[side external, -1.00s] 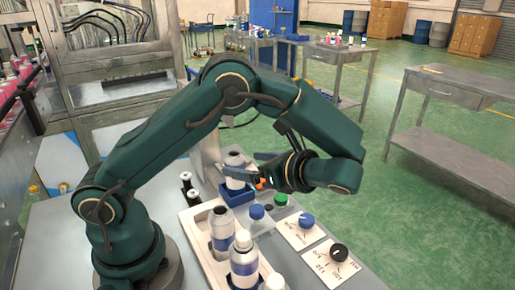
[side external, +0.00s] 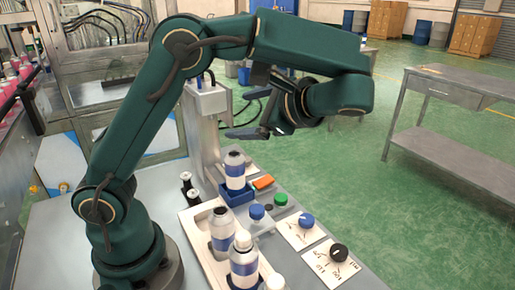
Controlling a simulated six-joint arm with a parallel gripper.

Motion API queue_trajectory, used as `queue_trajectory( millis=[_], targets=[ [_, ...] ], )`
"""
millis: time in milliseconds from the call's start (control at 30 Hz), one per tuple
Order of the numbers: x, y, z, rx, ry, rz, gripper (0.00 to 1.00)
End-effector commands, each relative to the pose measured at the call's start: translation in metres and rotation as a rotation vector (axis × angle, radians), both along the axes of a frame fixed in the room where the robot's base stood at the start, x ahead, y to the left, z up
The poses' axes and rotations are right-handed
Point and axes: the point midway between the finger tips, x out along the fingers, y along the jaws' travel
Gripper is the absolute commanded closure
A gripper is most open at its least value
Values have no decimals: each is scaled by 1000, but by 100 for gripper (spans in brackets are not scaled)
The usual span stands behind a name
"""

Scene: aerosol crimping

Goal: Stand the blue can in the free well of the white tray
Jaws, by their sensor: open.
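A white can with a blue band (side external: 235,172) stands upright in a blue holder (side external: 229,197) behind the tray. Its top is dark, with no cap seen. The white tray (side external: 193,238) holds a similar open-topped blue-banded can (side external: 222,231) and a white-capped one (side external: 243,263). Another white cap (side external: 275,283) shows at the bottom edge. An empty-looking spot (side external: 205,211) shows at the tray's far end; its well is hard to make out. My gripper (side external: 238,118) is open and empty, above the can in the holder and apart from it.
A grey press column (side external: 208,115) stands just behind the holder. Right of the tray are a blue knob (side external: 306,220), a black knob (side external: 338,252), a green cap (side external: 281,199) and an orange block (side external: 263,182).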

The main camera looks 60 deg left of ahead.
Motion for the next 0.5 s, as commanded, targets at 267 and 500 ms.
queue_trajectory(
  millis=[267,500],
  targets=[
    [-1,8,0,106,-649,304,10],
    [-3,14,0,206,-1223,588,10]
  ],
)
